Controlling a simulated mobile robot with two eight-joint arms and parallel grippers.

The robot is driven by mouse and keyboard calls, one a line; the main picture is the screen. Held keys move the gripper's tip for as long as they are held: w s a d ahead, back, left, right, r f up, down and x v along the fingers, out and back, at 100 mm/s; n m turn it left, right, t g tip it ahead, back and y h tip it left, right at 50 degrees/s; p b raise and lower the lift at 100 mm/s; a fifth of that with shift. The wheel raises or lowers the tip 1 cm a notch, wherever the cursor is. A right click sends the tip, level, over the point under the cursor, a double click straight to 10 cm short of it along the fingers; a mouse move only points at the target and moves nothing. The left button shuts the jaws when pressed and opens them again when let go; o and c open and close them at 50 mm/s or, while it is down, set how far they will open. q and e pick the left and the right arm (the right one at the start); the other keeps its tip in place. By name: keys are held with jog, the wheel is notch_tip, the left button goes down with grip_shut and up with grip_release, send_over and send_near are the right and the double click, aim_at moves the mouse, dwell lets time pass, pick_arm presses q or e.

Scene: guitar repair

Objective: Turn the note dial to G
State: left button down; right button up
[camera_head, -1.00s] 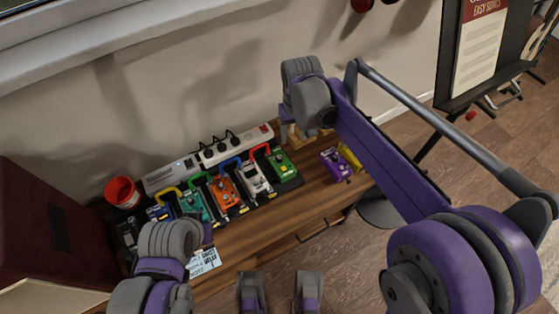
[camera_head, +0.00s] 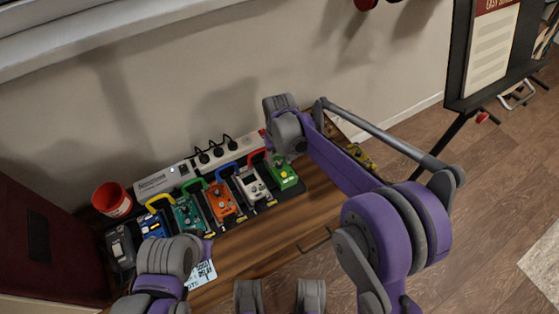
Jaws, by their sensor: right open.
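No dial marked with notes can be made out at this size. A row of pedals stands on a dark board: a green pedal (camera_head: 284,176), a white pedal (camera_head: 251,184), an orange pedal (camera_head: 222,202), a teal pedal (camera_head: 187,212) and a blue pedal (camera_head: 152,226). My right gripper (camera_head: 287,149) is open at the far end of my right arm, over the back of the board by the green pedal. My arm mostly hides its fingers, and I cannot tell whether it touches anything. My left arm comes in at the lower left, and its gripper does not show.
A white power strip (camera_head: 212,160) with black plugs runs behind the pedals against the wall. A red cup (camera_head: 112,199) stands at the left end. A yellow pedal (camera_head: 357,153) shows behind my right arm.

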jog(key=shift+f, duration=0.4)
grip_shut()
jog(key=shift+r, duration=0.1)
jog(key=m+p, duration=0.1)
jog(key=m, duration=0.4)
jog(key=shift+m, duration=0.4)
jog(key=m+p, duration=0.1)
jog(key=m, duration=0.4)
jog(key=shift+m, duration=0.7)
